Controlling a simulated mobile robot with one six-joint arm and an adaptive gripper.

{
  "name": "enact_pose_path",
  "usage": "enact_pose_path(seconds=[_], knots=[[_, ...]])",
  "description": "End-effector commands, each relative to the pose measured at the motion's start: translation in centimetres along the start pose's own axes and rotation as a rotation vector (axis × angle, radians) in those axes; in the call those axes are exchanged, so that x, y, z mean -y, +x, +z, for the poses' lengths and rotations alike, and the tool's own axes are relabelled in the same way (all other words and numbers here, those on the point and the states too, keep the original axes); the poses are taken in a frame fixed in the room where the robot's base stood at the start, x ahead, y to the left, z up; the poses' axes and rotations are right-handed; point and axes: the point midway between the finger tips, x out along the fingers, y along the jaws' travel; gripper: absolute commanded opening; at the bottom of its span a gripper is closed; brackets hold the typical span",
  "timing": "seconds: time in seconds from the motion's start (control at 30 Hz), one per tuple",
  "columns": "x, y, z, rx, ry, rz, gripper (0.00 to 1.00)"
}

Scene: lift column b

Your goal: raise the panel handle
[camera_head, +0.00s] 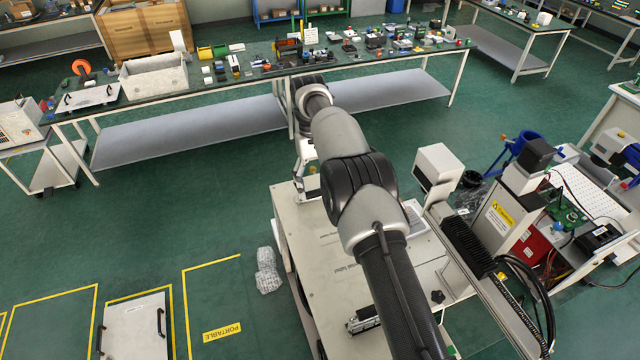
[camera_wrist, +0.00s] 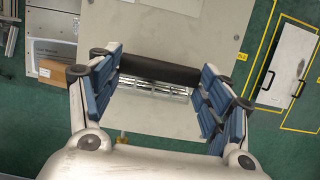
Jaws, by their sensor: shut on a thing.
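My gripper (camera_wrist: 160,88) shows in the wrist view, its two blue-padded fingers spread wide. A dark cylindrical handle (camera_wrist: 160,70) spans the space between the pads, and its two ends meet them. The gripper is shut on this handle along its length. Behind it is a beige flat panel surface (camera_wrist: 150,30) with a bright metal slotted strip (camera_wrist: 155,90). I cannot tell how the handle joins the panel. In the head view my arm hides the gripper and the handle.
A white board with two black handles (camera_head: 135,330) lies on the floor inside yellow lines; it also shows in the wrist view (camera_wrist: 288,65). A long cluttered workbench (camera_head: 225,80) stands at the back. A cardboard box (camera_wrist: 55,72) is left of the gripper. Green floor (camera_head: 200,200) is clear at left.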

Motion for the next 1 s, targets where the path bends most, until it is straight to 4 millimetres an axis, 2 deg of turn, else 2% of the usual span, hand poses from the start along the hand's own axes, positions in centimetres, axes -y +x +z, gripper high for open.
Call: enact_pose_path(seconds=[0.57,0.6,0.9,1.0], knots=[[0.10,-0.28,-0.24,-0.003,-0.002,0.000,0.28],[0.10,-0.28,-0.24,-0.003,-0.002,0.000,0.72],[0.08,-0.14,-0.13,0.003,-0.001,0.000,0.92],[0.07,-0.11,-0.10,0.005,-0.001,0.000,0.92]])
